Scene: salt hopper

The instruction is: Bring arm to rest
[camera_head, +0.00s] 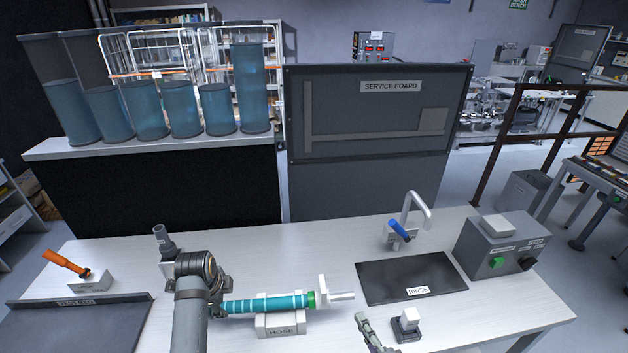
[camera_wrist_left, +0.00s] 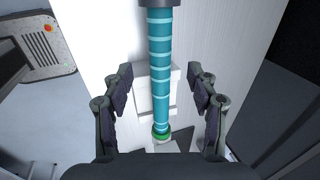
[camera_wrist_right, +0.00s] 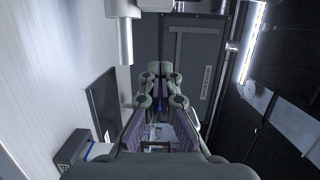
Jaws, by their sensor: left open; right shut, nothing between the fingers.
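A teal banded hose (camera_head: 265,304) with a green ring and a pale metal nozzle lies on a white holder (camera_head: 281,325) marked HOSE. My left arm hides its left end in the head view. My left gripper (camera_wrist_left: 160,88) is open in the left wrist view, with the hose (camera_wrist_left: 161,60) running below or between its spread fingers; no finger visibly touches it. My right gripper (camera_head: 363,322) is low in the head view, right of the nozzle. In the right wrist view, its fingertips (camera_wrist_right: 160,72) are together and empty.
The white bench (camera_head: 325,260) holds a black RINSE mat (camera_head: 410,276), a tap (camera_head: 415,208) with a blue lever, a grey control box (camera_head: 500,245), and a small white-topped block (camera_head: 407,322) close to my right gripper. An orange-handled lever (camera_head: 66,262) stands left.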

